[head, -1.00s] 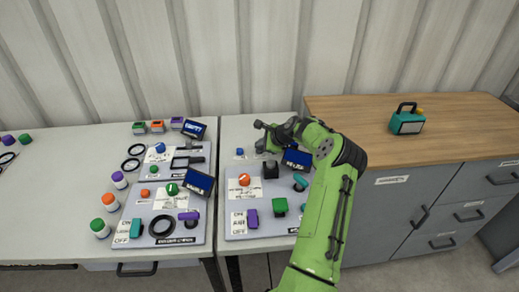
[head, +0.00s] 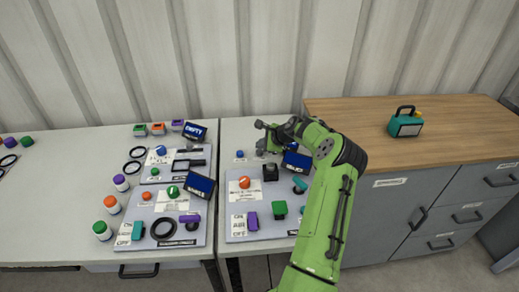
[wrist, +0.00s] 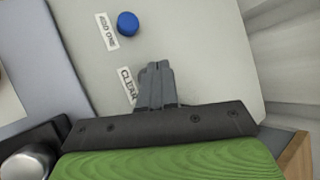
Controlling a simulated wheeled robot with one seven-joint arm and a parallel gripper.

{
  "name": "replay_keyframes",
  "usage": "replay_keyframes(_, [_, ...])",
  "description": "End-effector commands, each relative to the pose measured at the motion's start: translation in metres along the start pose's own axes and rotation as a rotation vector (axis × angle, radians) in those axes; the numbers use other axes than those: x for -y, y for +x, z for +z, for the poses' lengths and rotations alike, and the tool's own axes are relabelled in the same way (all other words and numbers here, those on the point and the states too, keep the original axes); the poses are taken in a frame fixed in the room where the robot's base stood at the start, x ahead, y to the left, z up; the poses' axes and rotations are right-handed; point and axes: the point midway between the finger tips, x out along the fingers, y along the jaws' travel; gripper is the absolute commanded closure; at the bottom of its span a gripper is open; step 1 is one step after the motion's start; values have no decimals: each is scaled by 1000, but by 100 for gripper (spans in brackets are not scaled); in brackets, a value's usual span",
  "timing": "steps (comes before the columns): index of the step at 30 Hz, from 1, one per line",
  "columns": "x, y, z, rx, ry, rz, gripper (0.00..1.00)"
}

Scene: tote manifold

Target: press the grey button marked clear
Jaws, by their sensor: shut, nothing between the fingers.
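The grey button itself does not show in any view. In the wrist view its printed label "CLEAR" (wrist: 127,85) lies just left of my fingers, partly covered by them. My gripper (wrist: 155,68) is shut and empty, with its fingertips over the pale panel beside that label. Whether the tips touch a button beneath them, I cannot tell. A blue button (wrist: 128,23) with the label "ADD ONE" (wrist: 107,31) is beyond the fingertips. In the head view my gripper (head: 262,147) is low at the back of the right-hand white table, right of the blue button (head: 239,154).
A wooden-topped cabinet (head: 450,145) adjoins the table on the right.

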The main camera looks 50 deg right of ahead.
Motion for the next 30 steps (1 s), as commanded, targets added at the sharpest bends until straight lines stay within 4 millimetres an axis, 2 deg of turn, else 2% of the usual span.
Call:
replay_keyframes(8, [1,0,1,2,-1,-1,100])
replay_keyframes(24, [27,-36,28,2,-3,-2,100])
replay_keyframes(30, [26,-35,27,2,-2,-1,100])
